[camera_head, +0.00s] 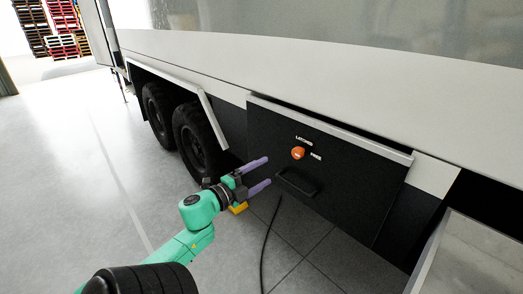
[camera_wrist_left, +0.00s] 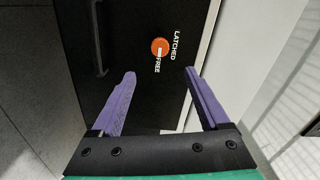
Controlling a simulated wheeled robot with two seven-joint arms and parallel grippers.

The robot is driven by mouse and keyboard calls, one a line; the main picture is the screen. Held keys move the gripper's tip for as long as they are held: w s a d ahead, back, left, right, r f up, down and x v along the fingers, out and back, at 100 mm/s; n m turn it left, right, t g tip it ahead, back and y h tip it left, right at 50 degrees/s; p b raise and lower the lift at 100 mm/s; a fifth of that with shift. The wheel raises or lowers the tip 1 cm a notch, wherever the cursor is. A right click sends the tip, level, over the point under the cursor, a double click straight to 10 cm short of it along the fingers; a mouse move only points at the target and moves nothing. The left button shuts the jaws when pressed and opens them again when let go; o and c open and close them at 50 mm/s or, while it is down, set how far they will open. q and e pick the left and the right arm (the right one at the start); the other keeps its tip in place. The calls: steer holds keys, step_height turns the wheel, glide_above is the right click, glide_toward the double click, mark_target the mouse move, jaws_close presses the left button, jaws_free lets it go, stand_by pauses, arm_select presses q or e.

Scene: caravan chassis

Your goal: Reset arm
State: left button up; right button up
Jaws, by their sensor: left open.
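My left gripper (camera_head: 262,175) is open and empty in the head view, its two purple fingers apart, in front of the left part of a black panel (camera_head: 350,195) on the caravan's side. In the left wrist view my left gripper (camera_wrist_left: 160,85) also shows open, with nothing between its fingers. An orange round knob (camera_head: 298,153) sits on the panel between the words LATCHED and FREE. The knob (camera_wrist_left: 159,47) shows beyond the fingers in the left wrist view, apart from them. A black handle (camera_head: 297,183) is below the knob. My right gripper is not in view.
Large black wheels (camera_head: 195,140) stand left of the panel. A black cable (camera_head: 267,245) lies on the floor. A grey metal-edged box (camera_head: 470,260) is at the lower right. The floor at the left is clear.

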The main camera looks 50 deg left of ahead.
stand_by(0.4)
arm_select(q)
steer(key=s+a+f+n+g+y, duration=0.1)
steer(key=s+f+n+g, duration=0.15)
steer(key=f, duration=0.85)
steer(key=s+a+f+n+g+y, duration=0.1)
steer(key=s+f+n+g, duration=0.2)
steer(key=f, duration=0.8)
steer(key=s+f+n+g+y, duration=0.15)
steer(key=f+n, duration=0.25)
steer(key=f, duration=0.7)
steer(key=s+d+f+n+g+h, duration=0.1)
steer(key=s+d+f+g, duration=0.4)
steer(key=s+d+f, duration=0.5)
steer(key=s+d+f+n+g+h, duration=0.2)
steer(key=s+d+f+g, duration=0.3)
steer(key=s+d+f, duration=0.5)
steer(key=s+f+h+p, duration=0.1)
steer(key=s+f, duration=0.2)
steer(key=s, duration=0.1)
steer(key=shift+s+f, duration=0.25)
steer(key=shift+f, duration=0.05)
steer(key=shift+n, duration=0.25)
steer(key=shift+c, duration=0.3)
